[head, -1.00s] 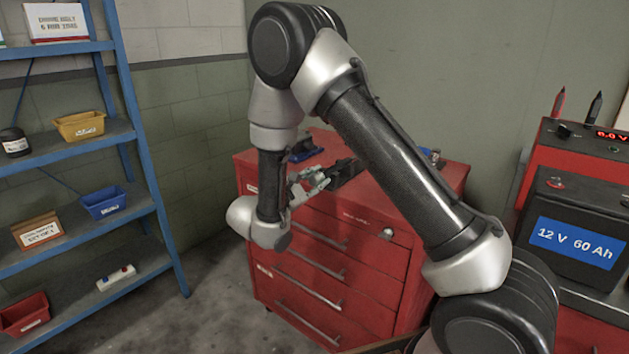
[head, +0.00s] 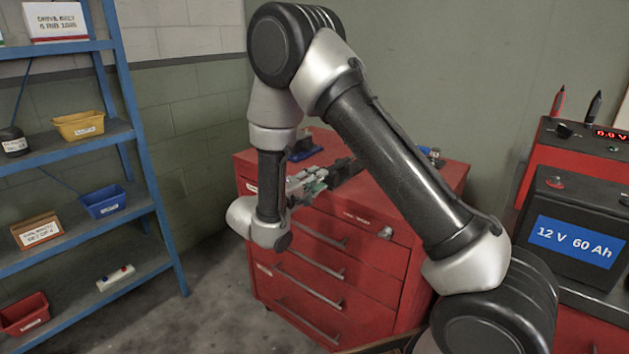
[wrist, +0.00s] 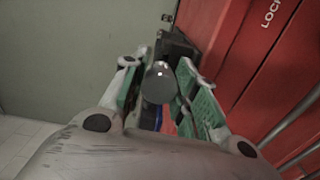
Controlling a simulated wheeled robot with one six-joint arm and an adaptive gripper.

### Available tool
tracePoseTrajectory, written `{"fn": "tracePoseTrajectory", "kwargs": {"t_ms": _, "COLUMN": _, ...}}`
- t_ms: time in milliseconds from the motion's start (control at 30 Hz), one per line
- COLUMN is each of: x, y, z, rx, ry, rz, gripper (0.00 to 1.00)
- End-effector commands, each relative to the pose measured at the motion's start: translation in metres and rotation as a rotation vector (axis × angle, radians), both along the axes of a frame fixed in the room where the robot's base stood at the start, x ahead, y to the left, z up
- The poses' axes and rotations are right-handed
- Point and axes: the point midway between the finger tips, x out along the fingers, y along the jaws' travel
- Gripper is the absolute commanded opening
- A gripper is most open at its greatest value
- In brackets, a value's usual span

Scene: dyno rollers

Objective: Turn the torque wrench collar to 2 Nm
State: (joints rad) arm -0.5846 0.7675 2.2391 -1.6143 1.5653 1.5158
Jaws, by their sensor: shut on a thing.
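My gripper (head: 310,182) is above the front of the red cabinet's top, in front of a black holder (head: 346,170). In the wrist view the green-padded fingers of my gripper (wrist: 160,72) are on both sides of a dark grey round end (wrist: 159,84), which I take to be the torque wrench's collar end. The gripper is shut on it. The black holder (wrist: 178,46) shows just beyond. The rest of the wrench is hidden behind the round end, and no scale or number can be read.
The red drawer cabinet (head: 330,262) stands below my arm. A dark blue object (head: 303,149) sits on its top at the back left. A blue shelf rack (head: 150,190) is at left. A 12 V battery (head: 572,235) and red charger (head: 570,150) are at right.

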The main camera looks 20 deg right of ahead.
Motion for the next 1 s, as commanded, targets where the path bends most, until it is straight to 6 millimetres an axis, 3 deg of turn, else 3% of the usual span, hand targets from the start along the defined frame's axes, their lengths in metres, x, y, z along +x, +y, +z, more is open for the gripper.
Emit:
{"fn": "tracePoseTrajectory", "kwargs": {"t_ms": 400, "x": -0.0002, "y": -0.0002, "z": -0.0014, "rx": 0.103, "ry": -0.140, "rz": -0.001, "gripper": 0.05}}
{"fn": "tracePoseTrajectory", "kwargs": {"t_ms": 933, "x": -0.0003, "y": -0.0001, "z": -0.0018, "rx": 0.117, "ry": -0.157, "rz": -0.001, "gripper": 0.05}}
{"fn": "tracePoseTrajectory", "kwargs": {"t_ms": 967, "x": -0.0003, "y": -0.0001, "z": -0.0018, "rx": 0.116, "ry": -0.157, "rz": -0.001, "gripper": 0.32}}
{"fn": "tracePoseTrajectory", "kwargs": {"t_ms": 1000, "x": -0.0003, "y": -0.0001, "z": -0.0018, "rx": 0.116, "ry": -0.157, "rz": -0.001, "gripper": 0.40}}
